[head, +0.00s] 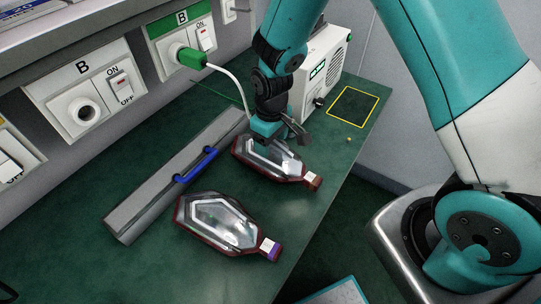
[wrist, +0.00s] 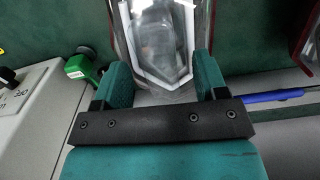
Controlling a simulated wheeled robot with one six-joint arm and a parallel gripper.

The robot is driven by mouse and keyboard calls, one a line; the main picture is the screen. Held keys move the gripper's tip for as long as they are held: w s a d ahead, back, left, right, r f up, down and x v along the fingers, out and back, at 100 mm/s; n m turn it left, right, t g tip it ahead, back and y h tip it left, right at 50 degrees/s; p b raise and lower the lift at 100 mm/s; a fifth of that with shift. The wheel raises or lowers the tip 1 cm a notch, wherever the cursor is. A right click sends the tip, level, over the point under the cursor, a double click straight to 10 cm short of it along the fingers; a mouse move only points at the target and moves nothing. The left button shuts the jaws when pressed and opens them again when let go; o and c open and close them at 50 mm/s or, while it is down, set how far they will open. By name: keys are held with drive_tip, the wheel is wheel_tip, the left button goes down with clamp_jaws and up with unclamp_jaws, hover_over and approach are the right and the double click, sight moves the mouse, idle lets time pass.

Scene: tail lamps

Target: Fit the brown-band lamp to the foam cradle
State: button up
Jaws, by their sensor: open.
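The brown-band lamp (head: 275,160) lies on the green bench in the head view, a clear lens in a dark red body with a brown band (head: 313,181) at its near right end. In the wrist view this lamp (wrist: 158,35) fills the top middle. My gripper (head: 281,136) is over the lamp's far end. In the wrist view its two fingers (wrist: 160,64) are apart, one on each side of the lamp's tapered end. I cannot tell whether they touch it. I cannot make out a foam cradle in either view.
A similar lamp with a purple band (head: 217,223) lies nearer. A long grey bar (head: 165,185) with a blue handle (head: 195,164) runs behind both lamps. A white box (head: 325,70), a green plug (head: 190,58) and its cable are close to my arm. A yellow-outlined square (head: 352,108) is empty.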

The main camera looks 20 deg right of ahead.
clamp_jaws()
drive_tip(key=shift+r, duration=0.1)
